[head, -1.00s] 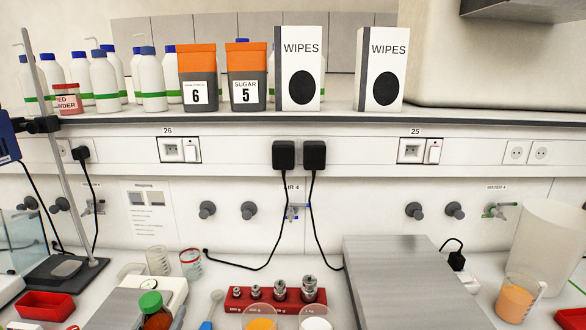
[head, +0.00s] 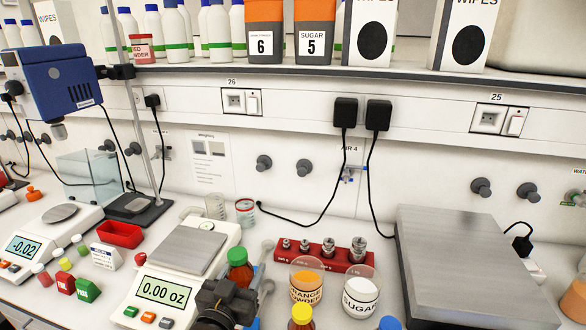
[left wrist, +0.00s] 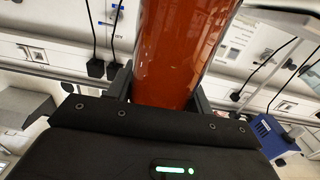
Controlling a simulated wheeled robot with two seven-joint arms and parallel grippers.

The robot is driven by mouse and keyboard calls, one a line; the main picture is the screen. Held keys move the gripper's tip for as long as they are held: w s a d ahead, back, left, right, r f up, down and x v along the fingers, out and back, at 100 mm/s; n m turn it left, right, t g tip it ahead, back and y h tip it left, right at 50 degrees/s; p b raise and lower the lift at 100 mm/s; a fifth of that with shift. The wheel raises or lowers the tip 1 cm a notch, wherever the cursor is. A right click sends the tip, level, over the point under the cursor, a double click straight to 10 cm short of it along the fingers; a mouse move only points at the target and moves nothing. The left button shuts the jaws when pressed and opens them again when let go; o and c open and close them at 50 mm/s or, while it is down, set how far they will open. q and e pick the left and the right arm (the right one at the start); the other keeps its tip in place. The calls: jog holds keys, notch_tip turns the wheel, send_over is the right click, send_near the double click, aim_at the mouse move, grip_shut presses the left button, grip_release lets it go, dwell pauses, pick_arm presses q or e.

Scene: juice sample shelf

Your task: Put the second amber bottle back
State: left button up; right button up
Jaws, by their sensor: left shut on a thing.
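An amber bottle with a green cap (head: 240,270) is in the lower middle of the head view, beside the right edge of the balance reading 0.00 oz. My left gripper (head: 238,296) is right in front of it and shut on it. In the left wrist view the orange-brown bottle body (left wrist: 178,50) stands between the two fingers (left wrist: 165,92). The bottle's lower part is hidden by the gripper in the head view. Another bottle with a yellow cap (head: 301,318) is cut off at the bottom edge. My right gripper is not in view.
The balance (head: 165,290) is left of the bottle. A red weight block (head: 325,254), an orange powder jar (head: 306,286) and a sugar jar (head: 360,296) stand to the right. A steel-topped box (head: 465,265) fills the right. A shelf (head: 400,78) holds white bottles, tubs and wipes boxes.

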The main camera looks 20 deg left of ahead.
pick_arm(q)
jog(key=shift+r, duration=0.25)
jog(key=a+r+n+y+p, duration=0.1)
jog(key=a+r+y+p, duration=0.1)
jog(key=a+r, duration=0.4)
jog(key=a+r+n+y+p, duration=0.1)
jog(key=a+r+p, duration=0.3)
jog(key=a, duration=1)
notch_tip(320, 180, up, 3)
jog(key=shift+s+a+f+n+y, duration=0.15)
jog(key=shift+s+n+y, duration=0.15)
jog(key=shift+s+y, duration=0.2)
jog(key=w+a+f+b, duration=0.3)
jog(key=w+f, duration=0.5)
jog(key=w, duration=0.4)
jog(key=shift+w+f+b, duration=0.4)
jog(key=shift+b, duration=0.4)
